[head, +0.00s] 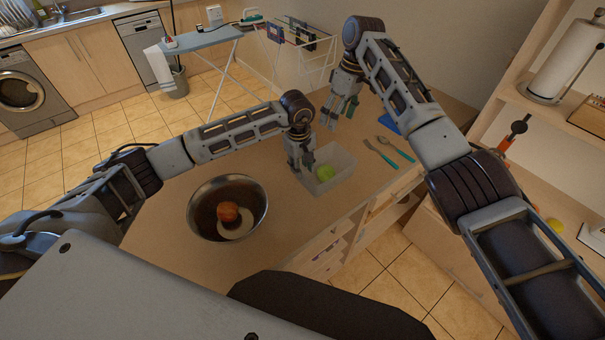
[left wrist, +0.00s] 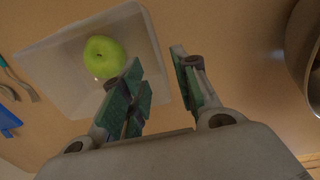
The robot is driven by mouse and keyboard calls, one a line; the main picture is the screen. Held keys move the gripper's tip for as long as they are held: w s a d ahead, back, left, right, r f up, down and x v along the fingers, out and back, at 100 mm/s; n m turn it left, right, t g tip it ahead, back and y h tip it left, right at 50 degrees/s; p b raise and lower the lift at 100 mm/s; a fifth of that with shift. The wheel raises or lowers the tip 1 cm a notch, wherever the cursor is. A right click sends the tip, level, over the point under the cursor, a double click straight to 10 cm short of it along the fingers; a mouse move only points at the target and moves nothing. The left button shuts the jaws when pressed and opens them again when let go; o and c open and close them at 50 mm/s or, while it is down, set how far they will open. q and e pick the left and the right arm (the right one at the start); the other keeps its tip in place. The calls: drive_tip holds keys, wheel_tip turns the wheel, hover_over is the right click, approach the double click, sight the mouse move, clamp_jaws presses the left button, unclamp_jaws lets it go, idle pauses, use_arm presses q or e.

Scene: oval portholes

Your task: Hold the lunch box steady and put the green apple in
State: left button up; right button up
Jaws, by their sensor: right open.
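The translucent lunch box (head: 344,158) stands on the wooden worktop, and it also shows in the left wrist view (left wrist: 58,70). The green apple (head: 325,173) lies inside it; the left wrist view shows the apple (left wrist: 103,58) resting on the box floor. My left gripper (head: 302,168) is at the box's near left wall. In the left wrist view its fingers (left wrist: 158,88) are apart, with one over the box side of the wall and the other outside it. My right gripper (head: 343,106) is open and empty above the worktop, beyond the box.
A metal bowl (head: 196,218) holding an orange-red fruit (head: 229,212) stands left of the box. Teal-handled cutlery (head: 383,152) and a blue item (head: 390,122) lie to the right. The worktop between bowl and box is clear. Shelves stand at the far right.

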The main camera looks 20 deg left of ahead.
use_arm(q)
drive_tip(key=shift+s+r, duration=0.15)
drive_tip(key=shift+r, duration=1.75)
